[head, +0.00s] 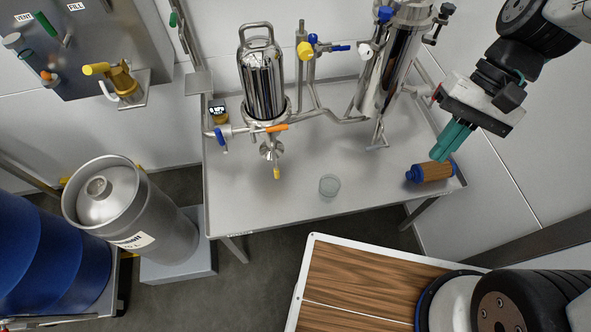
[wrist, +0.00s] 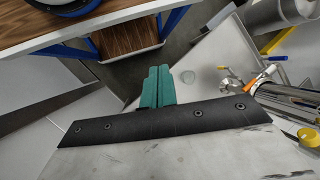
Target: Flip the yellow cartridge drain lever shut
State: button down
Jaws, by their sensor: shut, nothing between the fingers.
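A small yellow lever (head: 277,174) hangs below the chrome cartridge housing (head: 262,80), under a round steel fitting, and points down towards the table. In the wrist view a small yellow tip (wrist: 221,67) shows beside the fittings, left of the chrome housing. My gripper (head: 437,157) has teal fingers pressed together, with nothing between them. It is at the right end of the table, well to the right of the lever and apart from it. In the wrist view the shut fingers (wrist: 157,72) point away from the camera, left of the fittings.
A clear cup (head: 329,185) stands on the steel table (head: 300,205) between gripper and lever. An orange lever (head: 275,128) sits above the yellow one. A second chrome vessel (head: 395,60) stands behind right.

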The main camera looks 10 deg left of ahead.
aim_at(275, 166)
jog(key=w+a+f+m+t+y, duration=0.1)
jog(key=w+a+f+m, duration=0.3)
jog(key=f, duration=0.6)
jog(key=w+a+f+m+t+y, duration=0.1)
jog(key=w+a+f+m+y, duration=0.2)
jog(key=a+f+m, duration=0.3)
jog(key=w+a+f+m+y, duration=0.2)
jog(key=w+a+f+m, duration=0.3)
jog(key=f, duration=0.9)
jog(key=a, duration=0.3)
jog(key=shift+a+f+t, duration=0.15)
jog(key=shift+f+t, duration=0.2)
jog(key=shift+t, duration=0.05)
jog(key=x, duration=0.9)
jog(key=shift+s+a+f, duration=0.15)
jog(key=shift+a+f, duration=0.05)
jog(key=a, duration=0.3)
jog(key=shift+s+a+f, duration=0.1)
jog(key=shift+s+a, duration=0.1)
jog(key=shift+s, duration=0.15)
jog(key=shift+s+a, duration=0.1)
jog(key=shift+a, duration=0.3)
